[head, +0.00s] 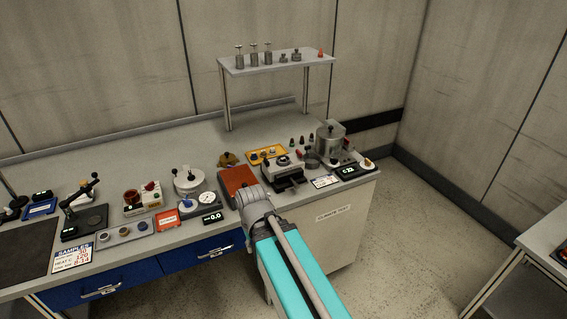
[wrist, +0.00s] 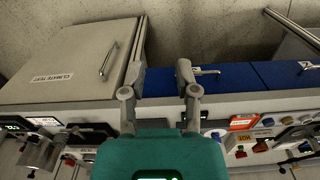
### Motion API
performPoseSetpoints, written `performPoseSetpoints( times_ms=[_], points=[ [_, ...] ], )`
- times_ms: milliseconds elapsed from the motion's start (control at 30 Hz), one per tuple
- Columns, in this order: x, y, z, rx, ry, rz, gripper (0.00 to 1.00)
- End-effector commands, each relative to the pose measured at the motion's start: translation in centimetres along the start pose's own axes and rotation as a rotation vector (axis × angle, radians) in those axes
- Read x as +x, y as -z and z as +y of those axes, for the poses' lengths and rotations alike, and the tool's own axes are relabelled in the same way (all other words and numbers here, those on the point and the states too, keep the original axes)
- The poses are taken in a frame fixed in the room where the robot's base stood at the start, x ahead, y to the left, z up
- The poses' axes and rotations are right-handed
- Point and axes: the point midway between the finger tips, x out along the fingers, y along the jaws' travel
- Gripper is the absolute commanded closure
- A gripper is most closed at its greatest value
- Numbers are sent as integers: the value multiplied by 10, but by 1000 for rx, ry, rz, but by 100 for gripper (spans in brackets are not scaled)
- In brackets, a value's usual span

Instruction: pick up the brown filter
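A small brown-gold piece (head: 228,159) sits on the bench behind a red-brown pad (head: 238,180); it is too small to tell whether it is the brown filter. No other clearly brown filter shows. My gripper (wrist: 163,78) is open and empty in the wrist view, its two fingers apart in front of the bench's front side. In the head view my arm reaches toward the front edge of the bench, and I cannot make out the fingers there.
The bench (head: 185,155) is crowded along its front with instruments, a white pot (head: 188,182) and a metal cylinder (head: 331,140). A raised shelf (head: 277,66) holds small weights. Blue drawers (wrist: 225,77) and a pale cabinet (wrist: 75,60) face the gripper.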

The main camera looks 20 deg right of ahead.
Motion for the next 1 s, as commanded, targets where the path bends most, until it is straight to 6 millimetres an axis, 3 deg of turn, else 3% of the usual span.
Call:
performPoseSetpoints(
  times_ms=[267, 467, 767, 1000],
  points=[
    [8, 25, -2, 174, 57, 58, 60],
    [16, 66, 10, 475, 171, 145, 60],
    [19, 139, 46, 1053, 440, 253, 60],
    [14, 193, 89, 1518, 709, 280, 60]
  ],
)
